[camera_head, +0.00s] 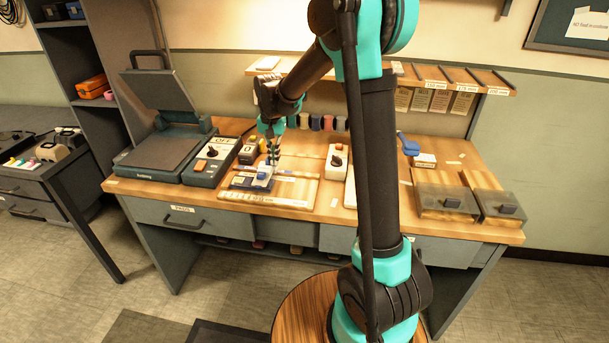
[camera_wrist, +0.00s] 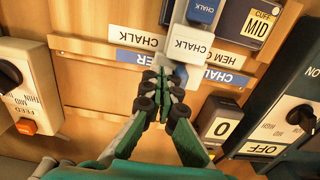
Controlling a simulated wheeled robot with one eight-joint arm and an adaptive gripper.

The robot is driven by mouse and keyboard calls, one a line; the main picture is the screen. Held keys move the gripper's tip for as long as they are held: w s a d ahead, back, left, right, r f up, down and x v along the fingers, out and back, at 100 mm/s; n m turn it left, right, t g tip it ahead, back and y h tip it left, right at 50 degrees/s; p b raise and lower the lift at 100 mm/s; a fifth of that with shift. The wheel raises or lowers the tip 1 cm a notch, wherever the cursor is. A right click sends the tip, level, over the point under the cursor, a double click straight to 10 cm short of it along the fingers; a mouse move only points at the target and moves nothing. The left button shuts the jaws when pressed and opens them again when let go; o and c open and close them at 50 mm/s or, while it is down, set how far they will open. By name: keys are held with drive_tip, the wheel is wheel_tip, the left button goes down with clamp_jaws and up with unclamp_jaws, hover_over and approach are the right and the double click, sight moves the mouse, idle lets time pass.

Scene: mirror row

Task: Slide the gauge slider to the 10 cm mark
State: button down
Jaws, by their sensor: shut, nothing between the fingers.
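A small white block with a blue top (camera_head: 262,173), which looks like the gauge slider, sits on the pale wooden gauge board (camera_head: 302,192). In the wrist view a white and blue block marked CHALK (camera_wrist: 191,42) stands just beyond my fingertips, beside strips lettered CHALK and HEM G. My gripper (camera_head: 273,158) points down over the back of the board. In the wrist view my gripper (camera_wrist: 163,85) is shut and empty, its tips close to a pale part below the block; I cannot tell whether they touch. The centimetre marks are not legible.
A dark dial box (camera_head: 210,161) and a press (camera_head: 158,150) stand left of the board. A white dial box (camera_head: 337,162) stands right. A small block marked 0 (camera_wrist: 222,127) is close to my fingers. Grey-topped boxes (camera_head: 446,202) stand at the bench's right end.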

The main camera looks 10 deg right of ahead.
drive_tip(key=shift+a, duration=0.1)
wheel_tip(320, 180, up, 7)
drive_tip(key=d, duration=0.1)
drive_tip(key=shift+s, duration=0.15)
idle(0.7)
drive_tip(key=shift+d, duration=0.1)
